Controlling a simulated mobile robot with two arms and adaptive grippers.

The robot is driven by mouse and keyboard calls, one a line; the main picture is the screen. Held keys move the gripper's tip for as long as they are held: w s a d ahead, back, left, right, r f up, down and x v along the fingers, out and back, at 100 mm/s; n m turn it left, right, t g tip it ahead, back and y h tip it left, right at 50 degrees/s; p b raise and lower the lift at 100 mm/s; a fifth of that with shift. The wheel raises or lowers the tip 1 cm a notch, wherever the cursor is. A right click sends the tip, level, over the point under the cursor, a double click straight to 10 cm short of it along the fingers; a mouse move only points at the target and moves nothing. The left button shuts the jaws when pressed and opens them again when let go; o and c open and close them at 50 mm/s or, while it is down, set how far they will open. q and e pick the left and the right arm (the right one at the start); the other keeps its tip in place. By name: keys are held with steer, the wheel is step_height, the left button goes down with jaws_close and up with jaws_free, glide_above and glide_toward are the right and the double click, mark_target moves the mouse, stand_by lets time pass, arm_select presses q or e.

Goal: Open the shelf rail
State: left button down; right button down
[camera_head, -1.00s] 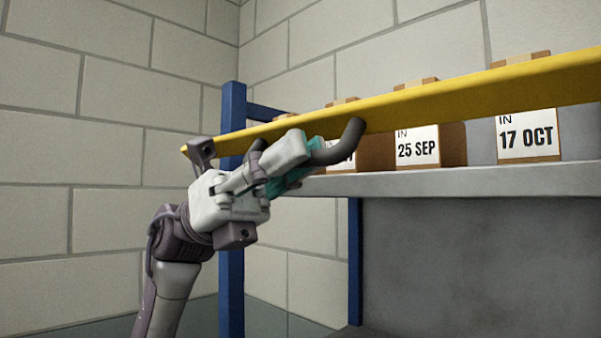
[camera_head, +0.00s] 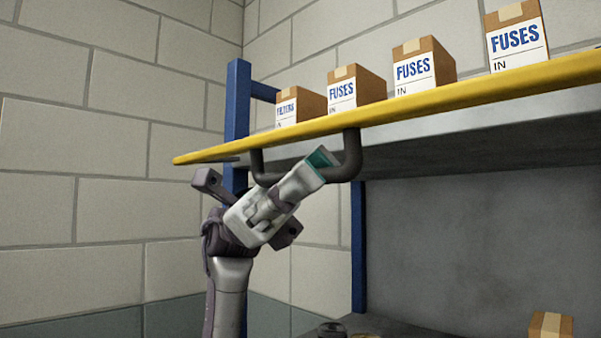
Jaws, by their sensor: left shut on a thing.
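The shelf rail (camera_head: 420,107) is a long yellow bar running across the front of the upper shelf. It now sits low, near the level of the shelf edge, and its left end sticks out past the blue post. A dark U-shaped handle (camera_head: 353,155) hangs below it. My left gripper (camera_head: 318,170) is shut on the handle, with teal pads showing at its fingertips. Part of the handle is hidden behind the gripper. My right gripper is not in view.
Blue posts (camera_head: 237,110) hold the shelf (camera_head: 480,138). A small box (camera_head: 550,325) sits lower right. Space below the shelf is largely clear.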

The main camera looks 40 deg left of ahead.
arm_select(q)
steer(key=shift+w+f, duration=0.2)
steer(key=shift+f, duration=0.15)
stand_by(0.3)
steer(key=c, duration=1.4)
jaws_free()
steer(key=shift+c, duration=0.2)
steer(key=shift+d, duration=0.1)
steer(key=shift+r, duration=0.1)
step_height(320, 180, up, 9)
steer(key=shift+f, duration=0.1)
steer(key=shift+w+r, duration=0.2)
steer(key=shift+r, duration=0.3)
steer(key=shift+s+r, duration=0.1)
steer(key=shift+s, duration=0.05)
steer(key=shift+a, duration=0.3)
